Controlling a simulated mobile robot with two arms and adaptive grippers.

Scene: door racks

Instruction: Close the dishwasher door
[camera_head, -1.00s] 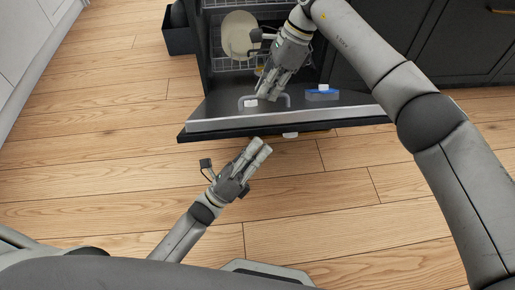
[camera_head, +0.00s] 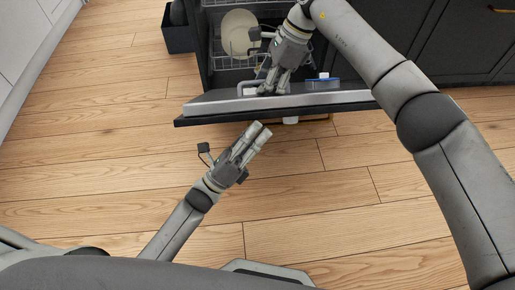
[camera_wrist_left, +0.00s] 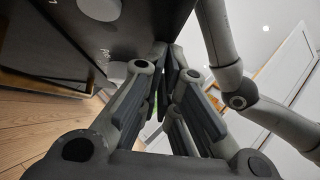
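The dishwasher door (camera_head: 215,106) is partly open, tilted outward with its top edge toward me. The dishwasher interior (camera_head: 222,52) behind it holds a rack and a pale plate (camera_head: 239,31). My right gripper (camera_head: 273,88) is over the door's inner side, its fingertips partly behind the top edge. Whether it is open or shut is unclear. My left gripper (camera_head: 262,131) is below and in front of the door's edge, apart from it in the head view. Its fingers are together and empty, and they also show in the left wrist view (camera_wrist_left: 168,68).
A dark bin (camera_head: 178,38) stands left of the dishwasher, and dark cabinets (camera_head: 465,45) are on the right. Wooden floor (camera_head: 110,170) is clear in front. My right arm crosses the right side.

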